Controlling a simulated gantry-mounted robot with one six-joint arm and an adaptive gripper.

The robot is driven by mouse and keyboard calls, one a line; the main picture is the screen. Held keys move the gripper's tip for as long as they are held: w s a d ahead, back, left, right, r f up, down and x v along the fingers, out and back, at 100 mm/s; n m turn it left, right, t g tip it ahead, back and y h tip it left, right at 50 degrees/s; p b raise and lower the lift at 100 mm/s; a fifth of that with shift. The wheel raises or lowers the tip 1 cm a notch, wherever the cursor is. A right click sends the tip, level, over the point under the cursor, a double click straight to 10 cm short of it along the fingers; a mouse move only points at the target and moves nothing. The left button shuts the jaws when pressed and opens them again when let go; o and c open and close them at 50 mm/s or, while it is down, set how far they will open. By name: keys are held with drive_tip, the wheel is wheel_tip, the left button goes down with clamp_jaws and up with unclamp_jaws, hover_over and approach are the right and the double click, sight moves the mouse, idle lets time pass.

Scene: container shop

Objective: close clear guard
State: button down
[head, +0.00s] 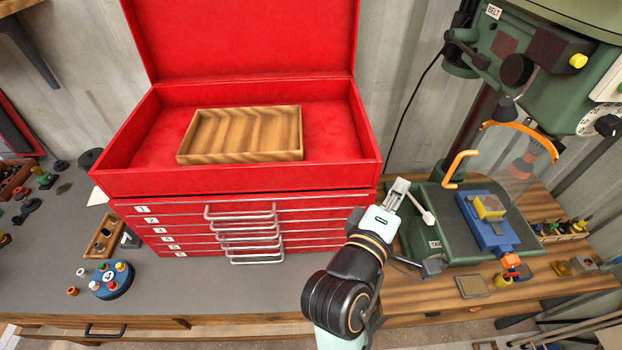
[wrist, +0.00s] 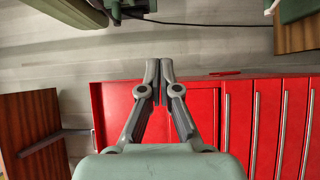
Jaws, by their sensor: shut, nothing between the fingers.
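The clear guard (head: 519,160) is a see-through panel at the green drill press on the right. It has an orange curved band (head: 520,137) along its top and an orange handle (head: 458,168) at its left. The panel stands swung out in front of the chuck area, and its clear edges are hard to make out. My gripper (head: 400,186) is shut and empty, left of the guard, between the red tool chest and the press. In the wrist view my gripper (wrist: 160,66) has its fingertips together. The guard cannot be made out in that view.
The red tool chest (head: 240,180) stands open at left with a wooden tray (head: 241,153) in it. A blue vise (head: 487,228) sits on the press base. A pale round-ended lever (head: 428,217) is close beside my gripper.

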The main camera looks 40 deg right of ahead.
sight(477, 161)
drive_tip(key=s+d+p, duration=0.1)
drive_tip(key=d, duration=0.9)
drive_tip(key=shift+s+d, duration=0.15)
drive_tip(key=shift+s, duration=0.2)
drive_tip(key=shift+r+p, duration=0.1)
drive_tip(key=shift+p, duration=0.2)
